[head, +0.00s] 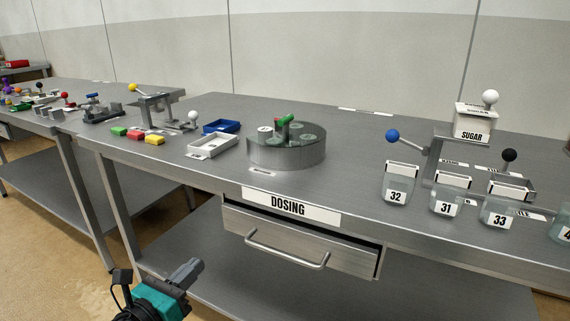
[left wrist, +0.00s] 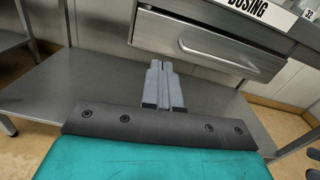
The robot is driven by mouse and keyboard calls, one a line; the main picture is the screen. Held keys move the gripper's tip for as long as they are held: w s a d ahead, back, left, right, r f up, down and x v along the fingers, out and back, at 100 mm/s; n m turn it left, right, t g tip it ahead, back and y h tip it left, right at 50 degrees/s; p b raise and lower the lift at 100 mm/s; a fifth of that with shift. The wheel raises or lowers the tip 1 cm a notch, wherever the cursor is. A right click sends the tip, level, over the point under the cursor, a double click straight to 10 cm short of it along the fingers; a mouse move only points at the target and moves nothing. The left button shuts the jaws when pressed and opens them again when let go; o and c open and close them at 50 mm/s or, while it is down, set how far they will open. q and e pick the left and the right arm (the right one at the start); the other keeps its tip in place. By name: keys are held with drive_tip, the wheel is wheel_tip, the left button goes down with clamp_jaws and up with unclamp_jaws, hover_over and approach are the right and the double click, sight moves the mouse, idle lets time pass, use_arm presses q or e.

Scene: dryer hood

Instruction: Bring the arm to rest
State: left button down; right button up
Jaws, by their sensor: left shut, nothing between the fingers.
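My left gripper (head: 187,272) is low in front of the steel bench, at the bottom of the head view, left of the drawer (head: 290,245) labelled DOSING. Its fingers are shut and empty. In the left wrist view, the two grey fingers of my left gripper (left wrist: 162,82) lie side by side and point at the lower shelf and the drawer front (left wrist: 190,45). It appears apart from the drawer.
The bench top (head: 350,130) carries a round grey turntable (head: 287,150), a white tray (head: 212,146), a blue tray (head: 221,127), labelled jars and a SUGAR box (head: 473,122). The drawer stands slightly out, with a bar handle (head: 285,252). A lower shelf (head: 420,290) lies beneath.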

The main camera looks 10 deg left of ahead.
use_arm(q)
drive_tip(key=s+d+f+n+g+y, duration=0.1)
drive_tip(key=s+d+f+n+g, duration=0.3)
drive_tip(key=n, duration=0.8)
drive_tip(key=s+d+f+n+y, duration=0.1)
drive_tip(key=s+d+f+n, duration=0.2)
drive_tip(key=s+n, duration=0.55)
drive_tip(key=s+d+f+n+g+y, duration=0.1)
drive_tip(key=s+d+f+n+g, duration=0.15)
drive_tip(key=n, duration=1.15)
drive_tip(key=s+a+r+n+p, duration=0.1)
drive_tip(key=s+a+r+p, duration=0.1)
drive_tip(key=r+p, duration=1.1)
drive_tip(key=a+p, duration=0.1)
drive_tip(key=p, duration=0.6)
drive_tip(key=shift+s+y+p, duration=0.3)
drive_tip(key=shift+s+y, duration=0.05)
drive_tip(key=shift+y, duration=0.05)
use_arm(e)
drive_tip(key=s+d+r+h, duration=0.1)
drive_tip(key=d+r, duration=0.3)
drive_tip(key=r, duration=0.9)
drive_tip(key=shift+s+r+h, duration=0.3)
drive_tip(key=shift+s, duration=0.3)
